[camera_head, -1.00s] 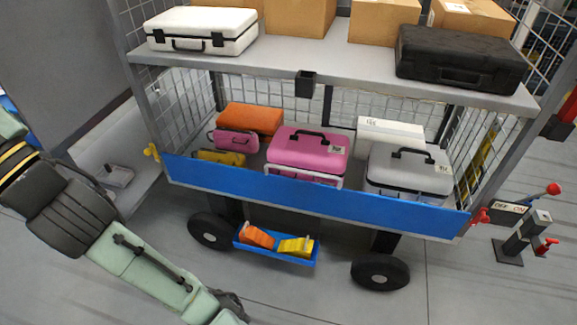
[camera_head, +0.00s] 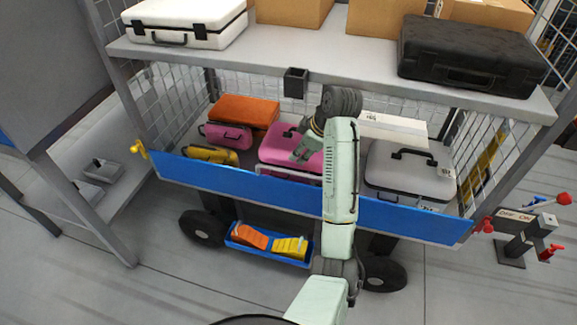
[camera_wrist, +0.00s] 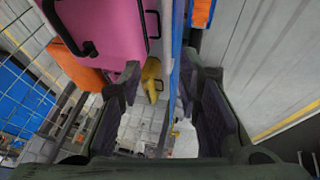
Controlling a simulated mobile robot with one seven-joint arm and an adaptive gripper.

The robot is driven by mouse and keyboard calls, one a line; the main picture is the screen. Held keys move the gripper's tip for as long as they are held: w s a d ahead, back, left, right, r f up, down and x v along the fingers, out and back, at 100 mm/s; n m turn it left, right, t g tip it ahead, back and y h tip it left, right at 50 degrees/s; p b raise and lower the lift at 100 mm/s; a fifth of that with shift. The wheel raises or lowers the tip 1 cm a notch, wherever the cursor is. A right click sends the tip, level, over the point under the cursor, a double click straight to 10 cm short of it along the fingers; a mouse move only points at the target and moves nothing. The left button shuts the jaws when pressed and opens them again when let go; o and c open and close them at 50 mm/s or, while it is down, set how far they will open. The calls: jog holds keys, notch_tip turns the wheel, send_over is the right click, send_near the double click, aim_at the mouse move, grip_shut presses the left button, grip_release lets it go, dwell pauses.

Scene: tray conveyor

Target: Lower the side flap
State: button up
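The side flap (camera_head: 230,187) is a long blue panel standing upright along the front of the cart's lower shelf. A yellow latch (camera_head: 139,148) sits at its left end and a red latch (camera_head: 484,226) at its right end.
Behind the flap are a pink case (camera_head: 280,145), an orange case (camera_head: 243,116), a yellow case (camera_head: 212,154) and a grey case (camera_head: 410,173). The upper shelf (camera_head: 345,74) is above my gripper. A blue tray (camera_head: 268,257) is below. A red-handled post (camera_head: 513,240) stands right.

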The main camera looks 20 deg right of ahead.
aim_at(294, 173)
jog(key=shift+n+g, duration=0.3)
jog(key=x, duration=0.7)
jog(key=s+d+x, duration=0.1)
jog(key=x, duration=0.2)
jog(key=shift+f+p, duration=0.3)
jog(key=shift+f, duration=0.35)
jog(key=shift+c, duration=0.5)
grip_shut()
